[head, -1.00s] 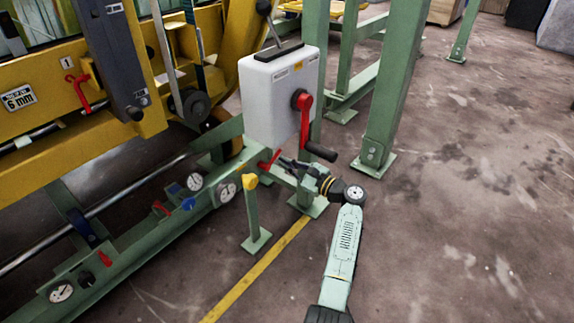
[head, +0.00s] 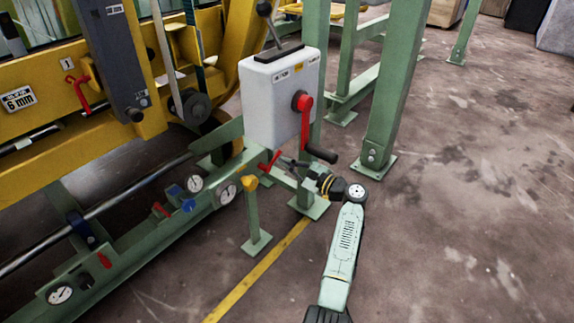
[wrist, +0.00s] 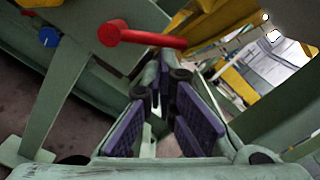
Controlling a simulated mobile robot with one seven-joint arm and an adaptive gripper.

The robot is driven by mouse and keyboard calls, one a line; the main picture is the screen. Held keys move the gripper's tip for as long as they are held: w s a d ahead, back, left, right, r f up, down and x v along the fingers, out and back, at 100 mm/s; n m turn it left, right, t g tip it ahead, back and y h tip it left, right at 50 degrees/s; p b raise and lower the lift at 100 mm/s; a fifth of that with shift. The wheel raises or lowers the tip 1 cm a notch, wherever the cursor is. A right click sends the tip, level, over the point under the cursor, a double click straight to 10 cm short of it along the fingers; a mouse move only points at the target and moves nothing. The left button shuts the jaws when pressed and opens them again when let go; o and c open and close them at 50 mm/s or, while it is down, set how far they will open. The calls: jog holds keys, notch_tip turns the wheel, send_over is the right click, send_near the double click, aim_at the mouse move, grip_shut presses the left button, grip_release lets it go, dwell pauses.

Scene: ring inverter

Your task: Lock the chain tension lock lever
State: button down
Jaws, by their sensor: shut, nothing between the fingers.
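A short red lever (head: 269,161) sticks out from the green frame just below the white box in the head view. I take it as the lock lever, though no label on it is readable. In the wrist view the red lever (wrist: 145,38) runs from a round hub at the left to a free end at the right. My gripper (head: 291,163) is small and partly hidden in the head view, just right of the lever. In the wrist view my gripper (wrist: 165,80) is shut and empty, its tips below the lever's free end. I cannot tell whether they touch.
The white box (head: 281,98) carries a red crank (head: 304,112) with a black handle above my gripper. A green post (head: 392,85) stands to the right. A short yellow-topped post (head: 254,215) stands in front of the frame. The floor at right is open.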

aim_at(279, 154)
jog(key=r+n, duration=0.1)
jog(key=n, duration=0.1)
jog(key=r+n, duration=0.1)
jog(key=n, duration=0.1)
jog(key=r+n, duration=0.1)
jog(key=n, duration=0.1)
jog(key=shift+s+a, duration=0.3)
jog(key=shift+s, duration=0.05)
jog(key=shift+s+a+r+p, duration=0.3)
jog(key=shift+r+p, duration=0.2)
jog(key=shift+p, duration=0.5)
jog(key=shift+s, duration=0.1)
